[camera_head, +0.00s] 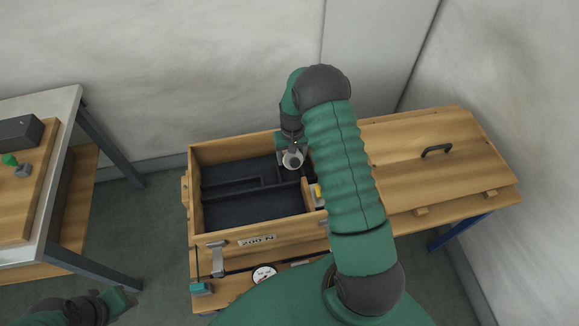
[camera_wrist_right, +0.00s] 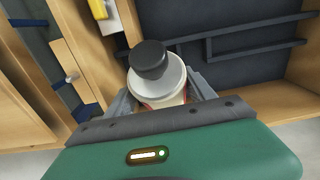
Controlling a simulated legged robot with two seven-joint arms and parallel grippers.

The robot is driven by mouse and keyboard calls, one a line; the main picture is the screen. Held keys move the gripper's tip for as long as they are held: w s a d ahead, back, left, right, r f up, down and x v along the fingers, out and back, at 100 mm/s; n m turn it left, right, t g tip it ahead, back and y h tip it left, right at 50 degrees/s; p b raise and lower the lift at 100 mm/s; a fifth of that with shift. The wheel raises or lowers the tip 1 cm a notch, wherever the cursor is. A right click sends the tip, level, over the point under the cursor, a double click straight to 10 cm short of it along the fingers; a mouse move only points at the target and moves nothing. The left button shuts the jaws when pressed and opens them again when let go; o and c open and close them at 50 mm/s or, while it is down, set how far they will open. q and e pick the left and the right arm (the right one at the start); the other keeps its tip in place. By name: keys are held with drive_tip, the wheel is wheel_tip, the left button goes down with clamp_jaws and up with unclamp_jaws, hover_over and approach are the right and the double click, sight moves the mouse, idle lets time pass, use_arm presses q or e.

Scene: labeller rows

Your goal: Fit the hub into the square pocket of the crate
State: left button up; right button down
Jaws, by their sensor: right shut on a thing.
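The wooden crate (camera_head: 290,232) stands open in the head view, with a dark insert (camera_head: 255,203) split by low dividers. I cannot tell for sure which opening is the square pocket. My right gripper (camera_head: 292,153) is shut on the hub (camera_head: 292,160), over the back right part of the insert. In the right wrist view the hub (camera_wrist_right: 172,78) shows a pale disc with a black knob, between the fingers of my right gripper (camera_wrist_right: 162,97). Its underside and any contact with the insert are hidden. My left gripper (camera_head: 100,306) is at the bottom left, its jaws unclear.
A yellow and white item (camera_head: 318,191) sits right of the insert, partly behind my right arm. A wooden panel with a black handle (camera_head: 437,150) lies to the right. A round dial (camera_head: 264,274) lies at the front. A table (camera_head: 62,130) at left holds a black box (camera_head: 18,131).

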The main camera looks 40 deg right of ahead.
wheel_tip(320, 180, down, 8)
drive_tip(key=shift+f, duration=0.2)
drive_tip(key=shift+f, duration=0.2)
drive_tip(key=shift+c, duration=1.6)
unclamp_jaws()
drive_tip(key=shift+r, duration=0.1)
